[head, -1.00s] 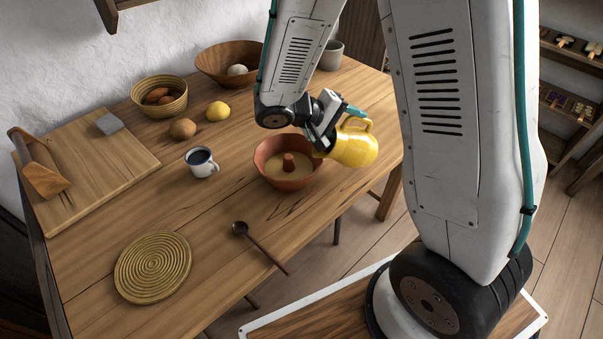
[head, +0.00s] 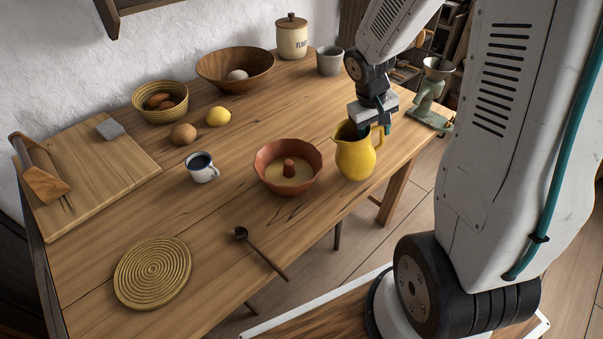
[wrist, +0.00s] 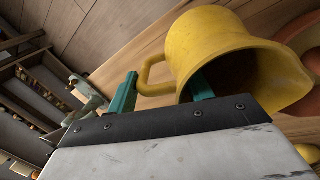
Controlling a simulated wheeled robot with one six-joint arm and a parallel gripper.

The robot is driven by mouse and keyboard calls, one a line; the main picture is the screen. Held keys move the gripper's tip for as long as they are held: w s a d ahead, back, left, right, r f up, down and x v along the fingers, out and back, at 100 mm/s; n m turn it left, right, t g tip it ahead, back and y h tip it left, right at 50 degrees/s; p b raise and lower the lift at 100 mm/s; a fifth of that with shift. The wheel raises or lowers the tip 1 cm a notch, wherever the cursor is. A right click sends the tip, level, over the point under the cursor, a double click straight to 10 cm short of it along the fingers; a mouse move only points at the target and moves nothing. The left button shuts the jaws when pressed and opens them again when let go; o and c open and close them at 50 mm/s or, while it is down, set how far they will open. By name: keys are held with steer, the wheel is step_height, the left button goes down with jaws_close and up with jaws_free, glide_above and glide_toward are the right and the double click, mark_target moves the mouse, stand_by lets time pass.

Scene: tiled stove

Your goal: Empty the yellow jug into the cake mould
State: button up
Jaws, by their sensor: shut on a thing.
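The yellow jug (head: 355,158) is upright at the table's right edge, just right of the cake mould; I cannot tell whether its base touches the wood. My gripper (head: 376,129) is shut on it at the handle side, from above. In the wrist view the jug (wrist: 215,40) shows its open mouth and handle, with one teal finger on each side of the gripped part. The jug's inside is dark, so its contents are hidden. The terracotta cake mould (head: 265,178) stands on the table with pale yellow filling around its centre cone.
A grey cup (head: 329,62) and a flour jar (head: 292,40) stand behind. A green grinder (head: 428,98) is at the right corner.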

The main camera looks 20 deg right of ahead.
steer(key=shift+d+f+y+b, duration=0.6)
steer(key=shift+d+f+y, duration=0.35)
steer(key=shift+y, duration=0.35)
